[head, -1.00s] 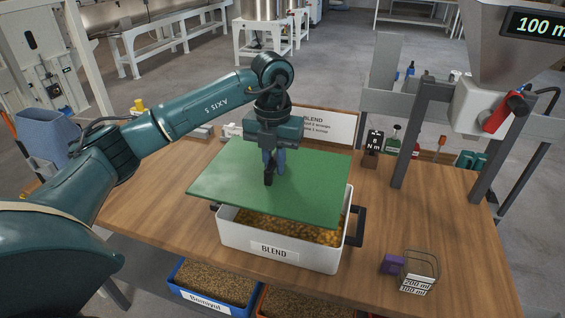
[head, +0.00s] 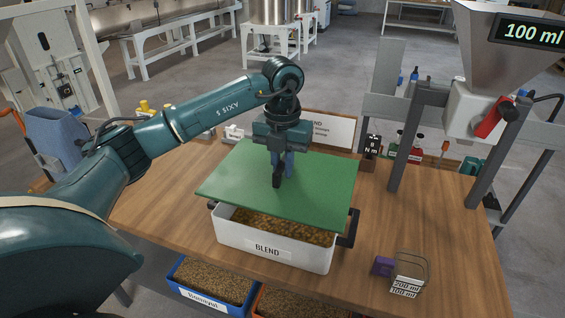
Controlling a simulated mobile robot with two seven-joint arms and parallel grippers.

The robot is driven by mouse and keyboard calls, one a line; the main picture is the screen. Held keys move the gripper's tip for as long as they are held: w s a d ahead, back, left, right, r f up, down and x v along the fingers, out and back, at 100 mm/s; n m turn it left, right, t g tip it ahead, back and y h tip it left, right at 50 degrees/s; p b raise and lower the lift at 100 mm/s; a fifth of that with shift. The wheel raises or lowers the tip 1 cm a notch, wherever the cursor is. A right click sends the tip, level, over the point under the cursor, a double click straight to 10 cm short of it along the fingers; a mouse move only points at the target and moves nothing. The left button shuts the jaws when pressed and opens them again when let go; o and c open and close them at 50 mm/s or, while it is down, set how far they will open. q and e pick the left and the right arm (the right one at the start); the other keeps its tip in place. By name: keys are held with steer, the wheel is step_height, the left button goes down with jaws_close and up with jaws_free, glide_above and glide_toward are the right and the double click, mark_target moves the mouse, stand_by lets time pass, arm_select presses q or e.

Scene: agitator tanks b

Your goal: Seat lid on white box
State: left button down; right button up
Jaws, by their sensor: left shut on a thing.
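The white box (head: 295,256), labelled BLEND, stands on the wooden table with a black handle at each side. Brown granular material shows inside it along the front. The green lid (head: 225,180) is a flat sheet above the box, covering the rear part of the opening and leaving the front strip uncovered. It looks slightly tilted and turned against the box; whether it touches the back rim is hidden. My left gripper (head: 277,182) points down and is shut on a part at the lid's middle. My right gripper is not in view.
A grey stand with a hopper (head: 500,50) is at the back right. A BLEND sign (head: 330,130) stands behind the lid.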

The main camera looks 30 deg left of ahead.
mark_target(282, 179)
arm_select(q)
step_height(282, 179, down, 4)
steer(key=shift+f+b, duration=0.1)
steer(key=shift+b, duration=1.1)
steer(key=shift+f+b, duration=0.4)
steer(key=shift+f, duration=0.2)
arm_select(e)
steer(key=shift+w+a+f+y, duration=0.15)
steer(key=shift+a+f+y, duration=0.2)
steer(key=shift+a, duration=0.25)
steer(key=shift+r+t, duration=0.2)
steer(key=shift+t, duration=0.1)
arm_select(q)
steer(key=shift+f+b, duration=0.45)
steer(key=shift+f, duration=0.35)
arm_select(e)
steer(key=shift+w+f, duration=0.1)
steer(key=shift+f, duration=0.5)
arm_select(q)
steer(key=c, duration=1.3)
jaws_free()
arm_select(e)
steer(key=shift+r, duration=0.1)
